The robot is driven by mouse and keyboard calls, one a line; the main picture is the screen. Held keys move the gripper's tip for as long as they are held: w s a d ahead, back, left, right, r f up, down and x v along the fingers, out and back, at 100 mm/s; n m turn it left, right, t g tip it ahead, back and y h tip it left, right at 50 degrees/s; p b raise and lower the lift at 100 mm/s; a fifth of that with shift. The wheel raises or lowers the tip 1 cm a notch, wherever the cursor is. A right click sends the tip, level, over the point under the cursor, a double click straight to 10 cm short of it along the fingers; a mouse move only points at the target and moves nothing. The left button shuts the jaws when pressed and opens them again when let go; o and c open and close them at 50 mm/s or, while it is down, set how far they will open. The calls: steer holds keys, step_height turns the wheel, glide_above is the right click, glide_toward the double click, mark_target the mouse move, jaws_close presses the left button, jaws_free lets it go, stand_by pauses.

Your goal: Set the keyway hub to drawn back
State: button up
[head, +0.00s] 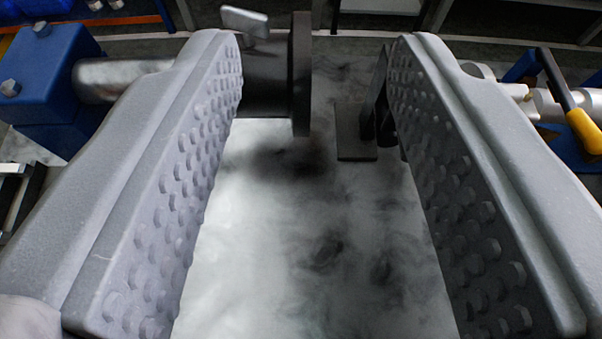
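What looks like the keyway hub (301,75) is a dark cylinder with a wide flange, in the upper middle of the head view. It sits on a bright steel shaft (120,78) coming out of a blue block at the left. A pale flat tab (244,22) stands up from the hub. My gripper (315,65) is open and empty, with its studded grey fingers wide apart. The left finger hides part of the hub and shaft. The flange shows between the fingers; I cannot tell whether the left finger touches the hub.
The blue block (45,85) stands at the left. A dark bracket (376,110) is right of the flange, partly behind the right finger, with a gap between them. At the far right are a yellow-ended lever (585,130) and pale metal parts. The stained pale floor lies below.

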steer(key=b, duration=0.1)
glide_toward(302, 108)
steer(key=shift+b+x, duration=0.65)
steer(key=shift+x, duration=3.7)
jaws_close()
